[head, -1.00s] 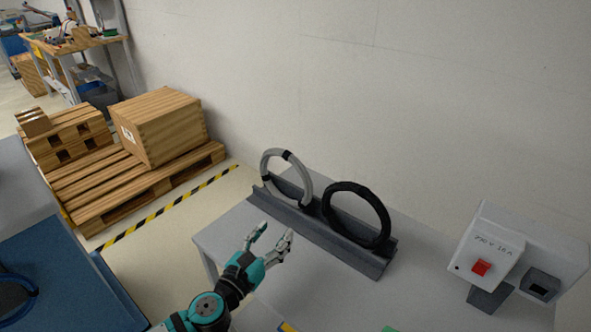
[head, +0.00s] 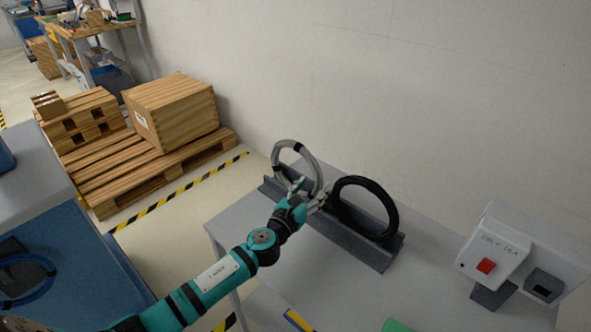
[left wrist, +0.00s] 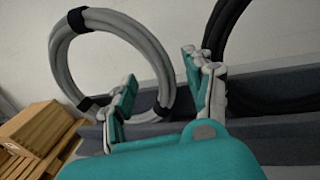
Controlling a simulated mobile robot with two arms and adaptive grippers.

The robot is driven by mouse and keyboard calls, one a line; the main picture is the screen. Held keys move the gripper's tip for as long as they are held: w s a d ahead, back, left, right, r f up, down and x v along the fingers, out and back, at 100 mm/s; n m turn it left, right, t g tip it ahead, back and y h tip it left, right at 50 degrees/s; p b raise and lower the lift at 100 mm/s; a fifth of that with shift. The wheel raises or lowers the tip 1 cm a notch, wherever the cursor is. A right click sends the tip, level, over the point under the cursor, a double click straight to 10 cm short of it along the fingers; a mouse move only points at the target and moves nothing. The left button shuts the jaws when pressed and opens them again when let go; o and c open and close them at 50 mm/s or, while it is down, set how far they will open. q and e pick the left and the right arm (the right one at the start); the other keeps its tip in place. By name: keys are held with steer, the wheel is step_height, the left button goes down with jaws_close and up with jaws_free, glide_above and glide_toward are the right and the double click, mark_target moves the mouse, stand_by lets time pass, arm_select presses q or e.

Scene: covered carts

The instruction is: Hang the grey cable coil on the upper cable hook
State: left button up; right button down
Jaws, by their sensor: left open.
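The grey cable coil (head: 315,166), a ring with black bands, stands upright in a dark grey rack (head: 352,243) on the table. It also shows in the left wrist view (left wrist: 146,38). My left gripper (head: 308,191) is open at the coil's lower right side. In the left wrist view its fingers (left wrist: 165,88) are spread, with the right part of the grey ring between them or just beyond; I cannot tell which. The fingers hide part of the ring's lower side in the head view. My right gripper is not in view. No cable hook is in view.
A black cable coil (head: 391,205) stands in the same rack, close on the right. A white box with a red switch (head: 486,266) is at the table's right. A blue coil (head: 48,283) lies at the far left. The wall rises behind the rack.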

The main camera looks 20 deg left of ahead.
mark_target(315, 183)
arm_select(q)
steer(key=w, duration=0.3)
steer(key=shift+d+r, duration=0.1)
steer(key=shift+d, duration=0.1)
steer(key=shift+w+d, duration=0.1)
steer(key=shift+w, duration=0.25)
steer(key=c, duration=1.1)
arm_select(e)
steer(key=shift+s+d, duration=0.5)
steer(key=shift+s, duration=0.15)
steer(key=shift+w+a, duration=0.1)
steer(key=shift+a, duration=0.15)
